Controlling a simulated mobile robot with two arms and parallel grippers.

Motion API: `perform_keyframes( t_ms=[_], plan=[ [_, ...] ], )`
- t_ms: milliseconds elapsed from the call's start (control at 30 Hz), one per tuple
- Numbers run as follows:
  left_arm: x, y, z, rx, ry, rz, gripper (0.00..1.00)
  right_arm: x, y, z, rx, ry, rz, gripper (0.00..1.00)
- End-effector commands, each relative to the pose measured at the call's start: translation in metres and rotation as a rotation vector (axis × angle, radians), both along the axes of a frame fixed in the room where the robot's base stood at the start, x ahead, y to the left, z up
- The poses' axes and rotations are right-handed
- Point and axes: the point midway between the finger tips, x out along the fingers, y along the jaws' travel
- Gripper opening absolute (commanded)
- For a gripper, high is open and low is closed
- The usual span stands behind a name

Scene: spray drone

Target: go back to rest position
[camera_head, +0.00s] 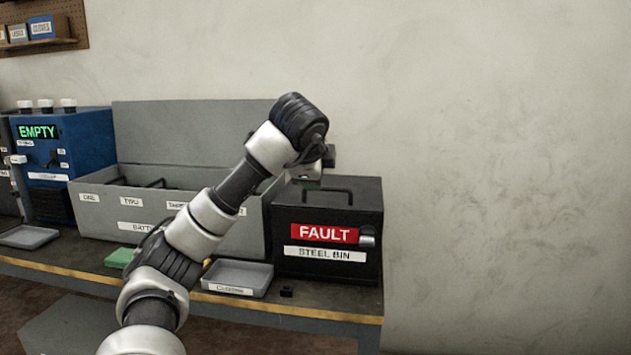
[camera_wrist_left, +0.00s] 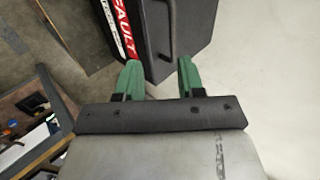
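My left arm reaches up from the bottom of the head view. Its left gripper (camera_head: 309,184) is above the top left of the black steel bin, where only a bit of green finger shows. In the left wrist view both green fingers of the gripper (camera_wrist_left: 158,75) stand apart with nothing held between them. The black steel bin (camera_head: 330,213), with a red FAULT label and a top handle, lies beyond the fingers in the left wrist view (camera_wrist_left: 180,30). I cannot tell whether the fingers touch it. My right gripper is out of view.
A grey battery case (camera_head: 100,215) with its lid up stands behind my arm. A blue box reading EMPTY (camera_head: 75,150) is at left. A grey tray (camera_head: 245,275), a small black piece (camera_head: 287,291) and a green block (camera_head: 119,257) are on the bench. The right side is bare wall.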

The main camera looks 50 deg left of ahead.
Motion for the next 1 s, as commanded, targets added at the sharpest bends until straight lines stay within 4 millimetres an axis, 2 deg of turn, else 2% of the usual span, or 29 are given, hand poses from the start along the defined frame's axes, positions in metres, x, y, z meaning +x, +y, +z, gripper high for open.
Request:
perform_keyframes(
  t_ms=[367,633,733,867,967,1000],
  plan=[
    [-0.002,-0.001,0.003,0.001,-0.002,0.001,0.38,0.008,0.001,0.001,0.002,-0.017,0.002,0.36],
    [-0.002,-0.001,0.003,0.001,-0.002,-0.001,0.38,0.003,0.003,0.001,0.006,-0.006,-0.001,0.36],
    [0.004,-0.008,-0.001,0.002,-0.001,-0.040,0.38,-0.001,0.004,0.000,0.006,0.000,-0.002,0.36],
    [0.027,-0.040,-0.020,-0.002,0.000,-0.224,0.38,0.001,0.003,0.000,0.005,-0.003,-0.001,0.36],
    [0.051,-0.084,-0.044,-0.020,-0.018,-0.454,0.38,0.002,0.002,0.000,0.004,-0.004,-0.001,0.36],
    [0.059,-0.105,-0.053,-0.033,-0.034,-0.556,0.38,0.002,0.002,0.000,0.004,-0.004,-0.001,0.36]
  ],
)
